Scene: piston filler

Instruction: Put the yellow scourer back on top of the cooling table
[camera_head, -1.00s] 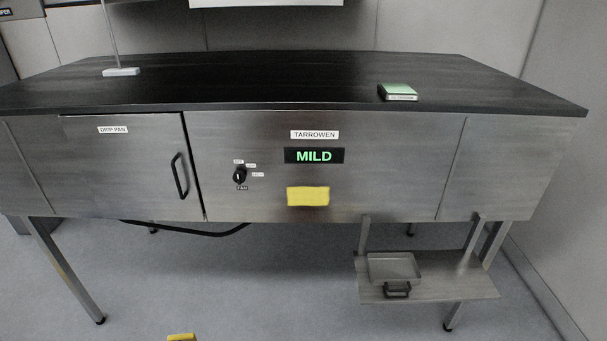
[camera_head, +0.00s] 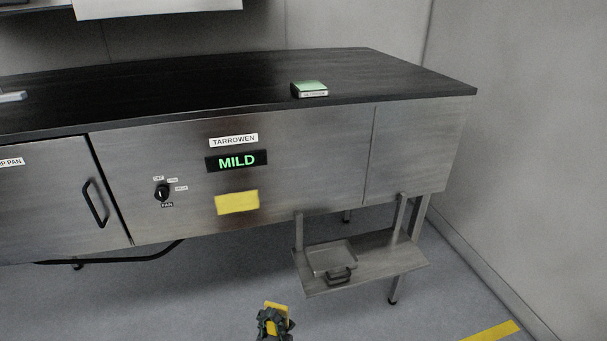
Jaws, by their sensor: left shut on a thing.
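The cooling table has a black top (camera_head: 200,88) and a steel front marked TARROWEN, with a display (camera_head: 236,161) reading MILD. My left gripper (camera_head: 272,317) is at the bottom of the view, in front of the table and low against the floor. It is shut on a small yellow block, the yellow scourer (camera_head: 277,305), which is partly hidden by the fingers. My right gripper is not in view.
A green-topped box (camera_head: 309,89) with a label stands near the top's front edge. A yellow rectangle (camera_head: 237,202) is on the front panel below the display. A shelf (camera_head: 385,263) below holds a metal tray (camera_head: 333,257). Most of the black top is clear.

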